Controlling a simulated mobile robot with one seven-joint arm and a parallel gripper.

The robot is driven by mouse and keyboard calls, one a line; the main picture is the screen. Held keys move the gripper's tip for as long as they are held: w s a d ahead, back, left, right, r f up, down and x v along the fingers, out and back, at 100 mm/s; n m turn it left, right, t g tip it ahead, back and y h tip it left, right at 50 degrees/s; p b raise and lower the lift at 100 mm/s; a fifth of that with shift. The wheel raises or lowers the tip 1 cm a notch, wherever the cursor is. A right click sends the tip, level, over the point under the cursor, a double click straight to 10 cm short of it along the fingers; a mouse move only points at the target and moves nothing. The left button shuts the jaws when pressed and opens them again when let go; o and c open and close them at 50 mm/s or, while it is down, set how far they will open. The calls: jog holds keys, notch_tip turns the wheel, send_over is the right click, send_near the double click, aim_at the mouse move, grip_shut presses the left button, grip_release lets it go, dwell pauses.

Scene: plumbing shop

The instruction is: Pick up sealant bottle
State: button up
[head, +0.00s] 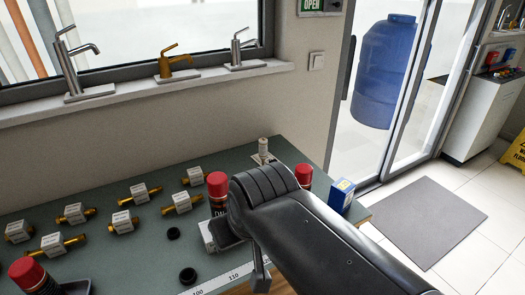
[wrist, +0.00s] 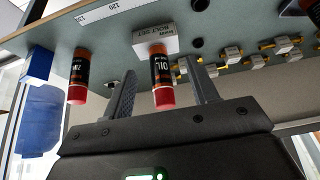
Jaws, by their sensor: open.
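A dark can with a red cap (head: 217,188) stands beside my arm; in the wrist view a red-capped can (wrist: 161,78), apparently lettered "OIL", shows between my fingers. My gripper (wrist: 160,76) is open, with one finger on each side of that can in the picture; I cannot tell how far away it is. My arm hides part of the bench in the head view.
Other red-capped cans stand at right (head: 304,175) and front left (head: 28,272). A blue box (head: 341,195) sits at the bench's right end. A white box (wrist: 154,40) stands near the middle can. Several brass fittings (head: 140,193) and black rings (head: 187,275) lie left.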

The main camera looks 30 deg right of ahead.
jog(key=shift+o, duration=0.5)
jog(key=shift+w, duration=0.1)
jog(key=w+d+r+m+h, duration=0.1)
jog(key=w+d+r, duration=0.15)
jog(key=w, duration=0.45)
jog(key=w+d+r+m, duration=0.1)
jog(key=w+d+r, duration=0.15)
jog(key=w, duration=0.45)
jog(key=m+h, duration=0.2)
jog(key=m, duration=0.3)
send_near(263, 140)
notch_tip(263, 140, down, 2)
jog(key=w, duration=0.1)
jog(key=shift+g, duration=0.3)
jog(key=x, duration=0.5)
jog(key=shift+w+d, duration=0.15)
jog(key=shift+w, duration=0.05)
jog(key=shift+x, duration=3)
jog(key=shift+s, duration=0.2)
jog(key=shift+c, duration=0.4)
jog(key=c, duration=1.1)
